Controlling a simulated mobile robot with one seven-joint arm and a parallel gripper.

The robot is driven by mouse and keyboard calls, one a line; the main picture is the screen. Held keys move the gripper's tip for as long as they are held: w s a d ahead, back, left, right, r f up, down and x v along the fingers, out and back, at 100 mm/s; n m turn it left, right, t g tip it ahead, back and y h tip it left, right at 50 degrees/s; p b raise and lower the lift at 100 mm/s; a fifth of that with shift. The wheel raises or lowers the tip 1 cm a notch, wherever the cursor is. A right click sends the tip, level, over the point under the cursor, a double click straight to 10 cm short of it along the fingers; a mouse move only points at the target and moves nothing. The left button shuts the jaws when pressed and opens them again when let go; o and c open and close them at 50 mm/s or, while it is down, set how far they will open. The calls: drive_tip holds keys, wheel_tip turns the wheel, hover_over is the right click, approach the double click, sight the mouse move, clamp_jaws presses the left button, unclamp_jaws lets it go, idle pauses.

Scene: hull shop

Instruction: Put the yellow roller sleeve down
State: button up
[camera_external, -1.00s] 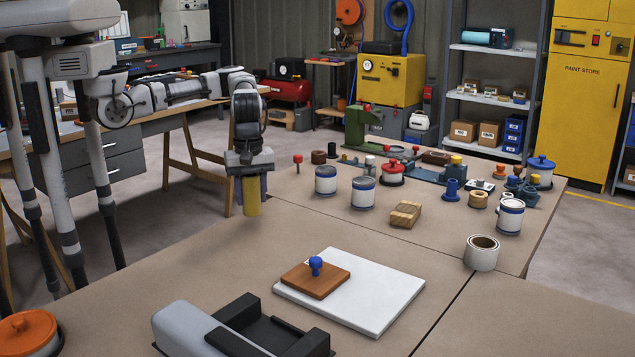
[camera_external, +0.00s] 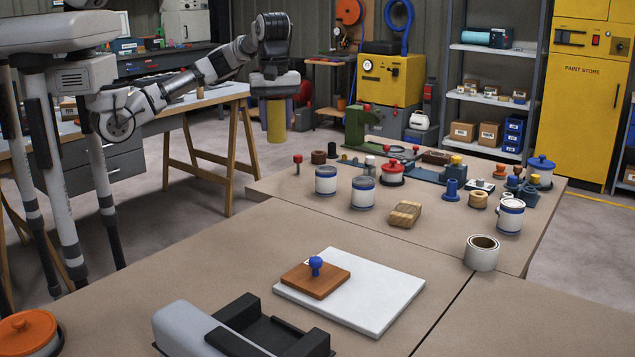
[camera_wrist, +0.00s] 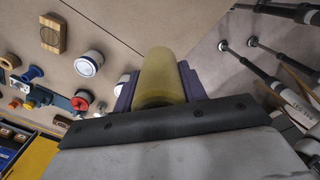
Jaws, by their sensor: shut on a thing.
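The yellow roller sleeve (camera_external: 276,122) hangs upright below my gripper (camera_external: 275,105) in the external view, in the air beyond the workbench's far left edge. In the wrist view the sleeve (camera_wrist: 164,77) is held between the two purple fingers of my gripper (camera_wrist: 160,85). My gripper is shut on it. The sleeve's lower end appears clear of any surface. Its upper end is hidden by the gripper body.
The brown workbench (camera_external: 160,266) has free room at its left. It bears a white board (camera_external: 385,298) with a wooden block (camera_external: 315,279), a white tape roll (camera_external: 482,253), tins (camera_external: 326,180) and several small parts. An orange-lidded pot (camera_external: 28,330) stands at front left.

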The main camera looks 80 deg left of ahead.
drive_tip(key=w+a+f+m+b, duration=0.1)
drive_tip(key=w+a+b, duration=0.1)
drive_tip(key=w+a, duration=0.45)
drive_tip(key=f, duration=0.6)
drive_tip(key=d+f+p, duration=0.1)
drive_tip(key=f, duration=0.6)
drive_tip(key=w+d+f+p, duration=0.1)
drive_tip(key=f, duration=0.5)
drive_tip(key=shift+f, duration=0.15)
drive_tip(key=shift+f, duration=0.15)
drive_tip(key=o, duration=0.9)
drive_tip(key=shift+o, duration=0.2)
wheel_tip(320, 180, up, 12)
drive_tip(key=b, duration=0.1)
